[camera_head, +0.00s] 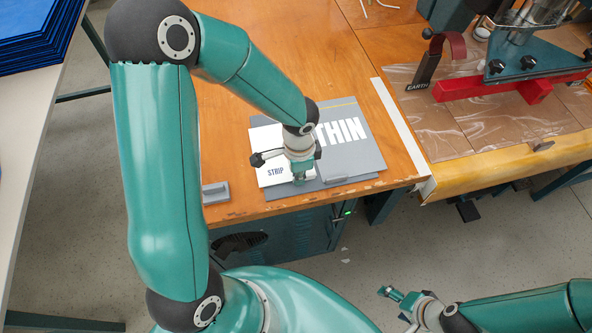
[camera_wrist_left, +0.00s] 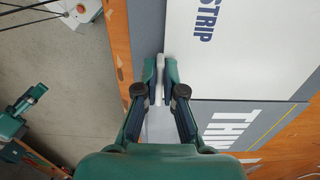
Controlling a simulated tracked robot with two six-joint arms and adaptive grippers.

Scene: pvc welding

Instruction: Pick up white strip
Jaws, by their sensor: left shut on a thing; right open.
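My left gripper (camera_head: 300,178) is over the front part of the wooden table, at the grey and white board marked "STRIP" and "THIN" (camera_head: 352,155). In the left wrist view its fingers (camera_wrist_left: 158,80) are shut on a small, narrow, pale strip (camera_wrist_left: 158,64) beside the edge of the white "STRIP" area (camera_wrist_left: 245,50). The fingers hide part of the strip, and I cannot tell whether it is lifted. My right gripper (camera_head: 396,304) is open and empty, low over the floor in front of the table.
A grey block (camera_head: 215,192) lies at the table's front edge, left of the board. A long white strip (camera_head: 400,125) runs along the right part of the table. A red and teal clamp-like machine (camera_head: 515,85) stands on film at right. Blue sheets (camera_head: 38,35) are stacked at far left.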

